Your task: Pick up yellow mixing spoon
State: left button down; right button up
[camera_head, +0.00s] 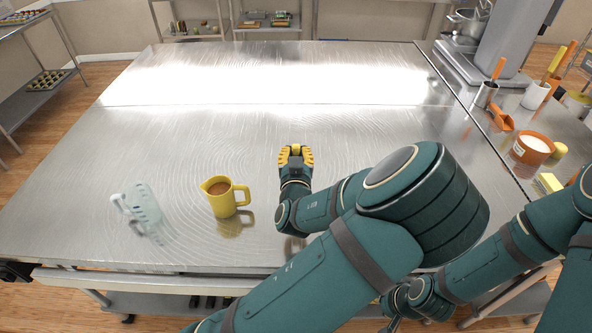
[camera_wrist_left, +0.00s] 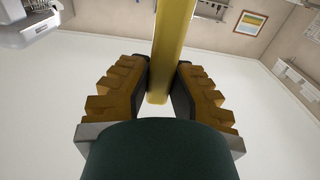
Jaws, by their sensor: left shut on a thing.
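My left gripper (camera_head: 295,155) is over the middle of the steel table in the head view. In the left wrist view the gripper (camera_wrist_left: 157,92) is shut on a flat yellow bar, seemingly the handle of the yellow mixing spoon (camera_wrist_left: 174,45). The bar runs up out of the top of the picture, so the spoon's far end is hidden. In the head view I cannot make out the held spoon apart from the yellow fingers. My right arm is at the lower right, and its gripper does not show.
A yellow jug (camera_head: 222,198) of brown liquid stands on the steel table (camera_head: 180,140), left of the gripper. A clear measuring cup (camera_head: 143,205) is farther left. Utensil holders (camera_head: 536,95), an orange scoop (camera_head: 500,117) and an orange tub (camera_head: 533,149) stand at the right. The table's back is clear.

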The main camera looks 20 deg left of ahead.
pick_arm(q)
jog(key=shift+r+p, duration=0.45)
jog(key=shift+r, duration=4.55)
